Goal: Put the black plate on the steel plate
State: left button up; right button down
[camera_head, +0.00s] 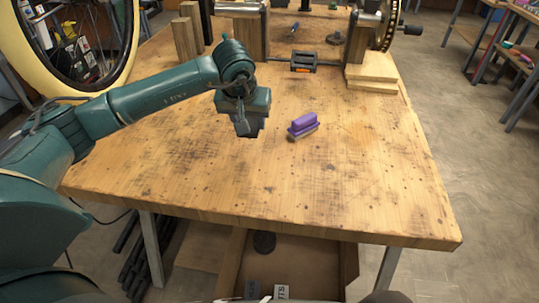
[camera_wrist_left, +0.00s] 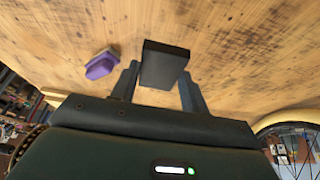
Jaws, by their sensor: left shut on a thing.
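In the left wrist view, the black plate (camera_wrist_left: 165,62) is a dark, flat block between the two fingers of my left gripper (camera_wrist_left: 160,85), which is shut on it. In the head view, my left gripper (camera_head: 248,130) points down above the middle of the wooden table, left of a purple brush. The plate is hard to tell from the dark gripper there. I cannot pick out the steel plate for certain in either view. My right gripper is not in view.
The purple-handled brush (camera_head: 303,126) lies on the wooden table (camera_head: 350,190); it also shows in the left wrist view (camera_wrist_left: 102,64). Wooden stands, a black pedal (camera_head: 303,62) and stacked boards (camera_head: 371,73) are at the back. A wheel (camera_head: 70,40) is at the left. The table's front is clear.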

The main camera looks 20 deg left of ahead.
aim_at(253, 156)
pick_arm(q)
jog(key=shift+w+f, duration=0.3)
jog(key=shift+w, duration=0.05)
jog(key=shift+a+f, duration=0.1)
jog(key=shift+f, duration=4.7)
jog(key=shift+f, duration=0.1)
jog(key=o, duration=0.9)
jog(key=shift+f+b, duration=0.1)
jog(key=shift+b, duration=0.2)
jog(key=o, duration=0.4)
